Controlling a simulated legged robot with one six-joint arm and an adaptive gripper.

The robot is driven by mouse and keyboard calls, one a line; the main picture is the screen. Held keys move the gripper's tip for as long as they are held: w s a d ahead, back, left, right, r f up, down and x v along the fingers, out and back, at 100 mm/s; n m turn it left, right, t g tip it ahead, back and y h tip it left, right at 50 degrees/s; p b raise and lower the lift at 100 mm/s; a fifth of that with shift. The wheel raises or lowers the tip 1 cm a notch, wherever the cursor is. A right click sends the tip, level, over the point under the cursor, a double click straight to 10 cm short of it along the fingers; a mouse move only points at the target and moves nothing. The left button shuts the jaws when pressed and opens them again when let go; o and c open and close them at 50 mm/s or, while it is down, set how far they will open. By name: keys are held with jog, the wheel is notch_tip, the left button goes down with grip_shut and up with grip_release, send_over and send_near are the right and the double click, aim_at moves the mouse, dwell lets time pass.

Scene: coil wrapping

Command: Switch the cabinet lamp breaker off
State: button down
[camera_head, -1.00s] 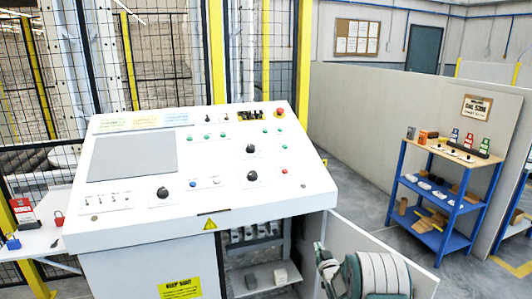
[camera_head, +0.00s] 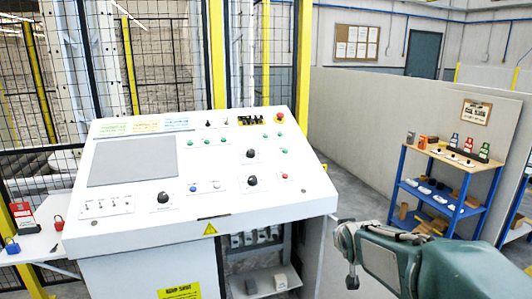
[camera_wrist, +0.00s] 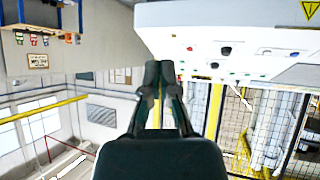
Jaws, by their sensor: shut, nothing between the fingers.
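The cabinet (camera_head: 150,275) under the sloped control console stands open at its front right. Inside it, a row of small pale breakers (camera_head: 256,237) shows in the head view. They are too small to tell which is the lamp breaker or how their levers stand. The open cabinet door (camera_head: 314,240) is partly hidden by my arm. My gripper (camera_wrist: 158,68) is shut and empty in the wrist view, apart from the console. That view is upside down and does not show the breakers. In the head view my arm is right of the cabinet opening.
The console top (camera_head: 220,170) carries knobs, buttons and small switches. Small pale and grey blocks lie on a shelf below the breakers. A blue shelf rack (camera_head: 440,180) stands at the right by a low wall (camera_head: 370,130).

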jog(key=s+a+g, duration=0.2)
jog(key=s+g, duration=0.3)
jog(key=s, duration=2.5)
jog(key=shift+a+f+m+y, duration=0.25)
jog(key=shift+a+m+y, duration=0.05)
jog(key=shift+a, duration=0.1)
